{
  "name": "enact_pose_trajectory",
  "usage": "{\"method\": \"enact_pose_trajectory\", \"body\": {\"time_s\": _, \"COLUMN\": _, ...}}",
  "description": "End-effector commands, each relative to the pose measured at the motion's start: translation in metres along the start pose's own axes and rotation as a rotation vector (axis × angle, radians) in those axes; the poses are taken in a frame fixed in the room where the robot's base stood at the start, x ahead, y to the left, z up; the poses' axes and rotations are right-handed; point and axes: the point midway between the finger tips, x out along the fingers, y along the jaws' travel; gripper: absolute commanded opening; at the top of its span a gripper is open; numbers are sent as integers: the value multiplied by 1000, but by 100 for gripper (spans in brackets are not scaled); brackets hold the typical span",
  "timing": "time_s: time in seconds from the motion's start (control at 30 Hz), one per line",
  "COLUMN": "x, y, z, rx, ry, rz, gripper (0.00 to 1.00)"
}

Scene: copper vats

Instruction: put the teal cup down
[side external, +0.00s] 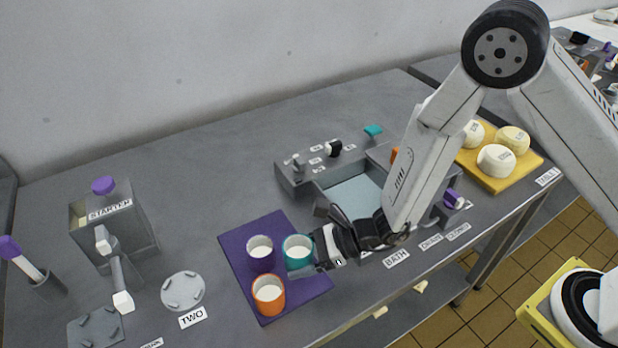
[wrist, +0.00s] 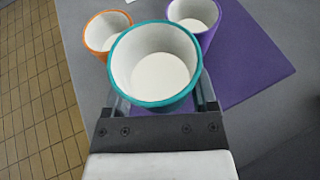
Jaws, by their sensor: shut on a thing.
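The teal cup (side external: 298,251) has a white inside and is upright at the right part of the purple mat (side external: 238,247). It fills the middle of the wrist view (wrist: 121,82). My gripper (side external: 306,262) is shut on the teal cup from the right, with a finger on each side of it. I cannot tell whether the cup's base touches the mat. A purple cup (side external: 260,262) stands just left of it, and an orange cup (side external: 268,300) stands in front. Both also show in the wrist view, purple (wrist: 210,38) and orange (wrist: 93,41).
A grey bath unit (side external: 303,185) with knobs stands behind my gripper. A yellow board (side external: 533,164) with white rounds is at the right. A grey starter box (side external: 130,235) and a round plate (side external: 183,291) are at the left. The mat's back left part is clear.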

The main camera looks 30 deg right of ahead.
Motion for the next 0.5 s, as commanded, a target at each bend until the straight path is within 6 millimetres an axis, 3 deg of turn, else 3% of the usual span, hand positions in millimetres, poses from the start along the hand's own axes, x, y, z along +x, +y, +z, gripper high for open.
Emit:
{"method": "enact_pose_trajectory", "body": {"time_s": 0.17, "x": 2, "y": 0, "z": -4, "rx": 0, "ry": -1, "rz": 0, "gripper": 12}}
{"method": "enact_pose_trajectory", "body": {"time_s": 0.5, "x": 12, "y": 1, "z": -29, "rx": 2, "ry": 1, "rz": 0, "gripper": 12}}
